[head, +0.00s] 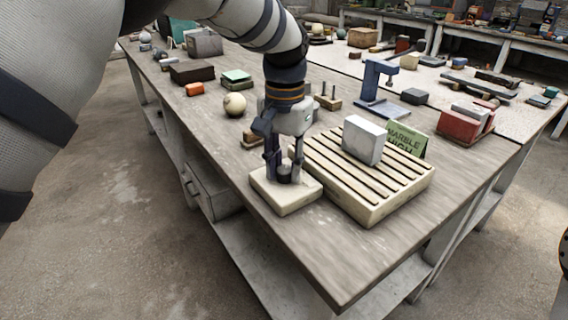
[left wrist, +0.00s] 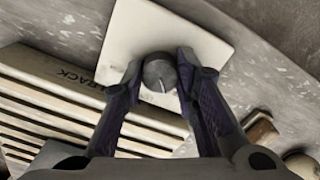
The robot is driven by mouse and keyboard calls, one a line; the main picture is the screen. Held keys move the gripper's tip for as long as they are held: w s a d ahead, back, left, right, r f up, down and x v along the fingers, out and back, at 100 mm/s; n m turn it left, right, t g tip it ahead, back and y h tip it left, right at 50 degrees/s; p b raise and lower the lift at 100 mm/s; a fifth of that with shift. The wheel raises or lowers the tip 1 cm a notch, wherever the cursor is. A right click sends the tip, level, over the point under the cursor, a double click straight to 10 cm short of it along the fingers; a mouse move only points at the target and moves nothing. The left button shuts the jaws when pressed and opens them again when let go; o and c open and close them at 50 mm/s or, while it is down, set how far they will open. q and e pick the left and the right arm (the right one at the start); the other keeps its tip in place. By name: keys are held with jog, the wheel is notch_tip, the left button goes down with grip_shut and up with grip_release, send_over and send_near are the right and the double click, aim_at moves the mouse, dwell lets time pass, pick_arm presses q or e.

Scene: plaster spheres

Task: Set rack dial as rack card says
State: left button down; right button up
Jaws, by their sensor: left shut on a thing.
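The rack dial is a dark round knob (left wrist: 160,74) with a short white mark, on a pale square base (head: 287,200). In the left wrist view the mark runs toward the picture's bottom. No scale can be read on the base (left wrist: 150,22). My left gripper (head: 284,174) points down from above and is shut on the knob, a finger on each side. The rack (head: 392,200) is a cream slatted box right beside the dial base; its side reads RACK in the left wrist view (left wrist: 75,80). The green rack card (head: 405,139) stands behind it and reads MARBLE HIGH. My right gripper is not in view.
A pale grey block (head: 363,140) stands on the rack, partly hiding the card. A cream sphere (head: 234,105) and a blue press (head: 376,90) stand farther back. A red box (head: 464,123) is at right. The table front (head: 325,262) is clear.

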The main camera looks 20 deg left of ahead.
pick_arm(q)
jog(key=m, duration=0.4)
jog(key=shift+m, duration=0.3)
jog(key=m, duration=1)
jog(key=shift+m, duration=2.7)
jog(key=c, duration=1.2)
grip_release()
jog(key=shift+c, duration=0.2)
jog(key=shift+r, duration=0.1)
